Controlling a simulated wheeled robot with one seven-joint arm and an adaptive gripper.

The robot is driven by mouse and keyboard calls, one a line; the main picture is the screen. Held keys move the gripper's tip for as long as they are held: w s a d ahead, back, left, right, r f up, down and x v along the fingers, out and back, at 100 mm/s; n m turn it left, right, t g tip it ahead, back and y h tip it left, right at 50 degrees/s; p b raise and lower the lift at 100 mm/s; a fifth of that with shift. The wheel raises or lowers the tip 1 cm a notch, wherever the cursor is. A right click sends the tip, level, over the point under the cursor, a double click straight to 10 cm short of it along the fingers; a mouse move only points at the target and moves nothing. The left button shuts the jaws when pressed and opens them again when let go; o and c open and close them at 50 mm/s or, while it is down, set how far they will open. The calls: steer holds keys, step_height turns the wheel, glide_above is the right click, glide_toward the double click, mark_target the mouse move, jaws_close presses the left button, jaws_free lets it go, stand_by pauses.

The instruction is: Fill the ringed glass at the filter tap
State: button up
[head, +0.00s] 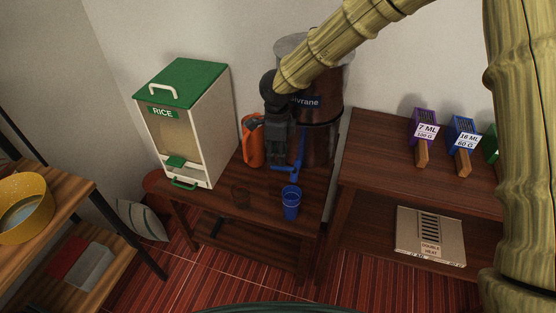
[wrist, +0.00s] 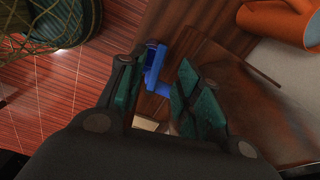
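A dark brown filter tank (head: 322,135) with a grey lid stands at the back of the wooden table. Its blue tap (head: 299,150) shows just right of my gripper (head: 280,165). A blue glass (head: 291,204) stands upright near the table's front edge, below the tap and apart from my gripper. I cannot make out a ring on either glass. In the wrist view my gripper (wrist: 155,66) has its teal fingers spread, with the blue tap (wrist: 153,76) showing between and beyond them. I cannot tell whether they touch it.
An orange jug (head: 252,140) stands close left of my gripper; it also shows in the wrist view (wrist: 285,22). A rice dispenser (head: 184,120) with a green lid is at the left. The right table holds purple (head: 424,122) and blue (head: 463,131) boxes. The table's front is mostly clear.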

mark_target(278, 167)
steer(key=shift+s+f+p, duration=0.1)
steer(key=shift+f+p, duration=0.2)
steer(key=shift+f, duration=1.9)
jaws_close()
